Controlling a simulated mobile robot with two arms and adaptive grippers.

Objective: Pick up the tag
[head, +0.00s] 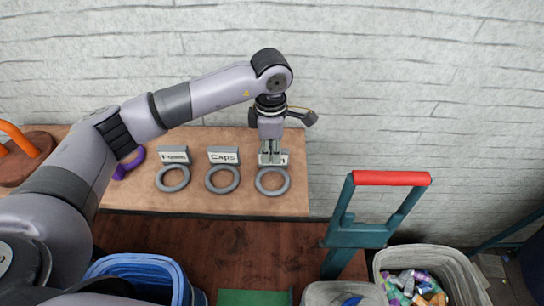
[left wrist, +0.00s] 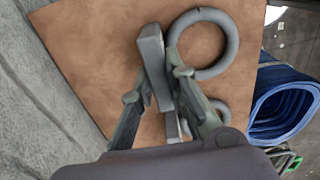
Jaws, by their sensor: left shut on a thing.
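The tag (head: 285,158) at the right end of a row of three is a small grey plate with a white face, its lettering mostly covered by my fingers. A grey ring (head: 272,193) is at its front edge. My left gripper (head: 270,158) points down over this tag and is shut on it. In the left wrist view the tag (left wrist: 153,72) sits between the two fingers, with its ring (left wrist: 234,43) beside them. I cannot tell whether it is clear of the table. My right gripper is not in view.
A "Caps" tag (head: 223,156) and another tag (head: 174,156) stand to the left on the tan table (head: 240,207). A purple ring (head: 121,171) lies further left. A red-handled teal frame (head: 390,178), a blue bin (head: 140,262) and a grey bin (head: 455,268) are in front.

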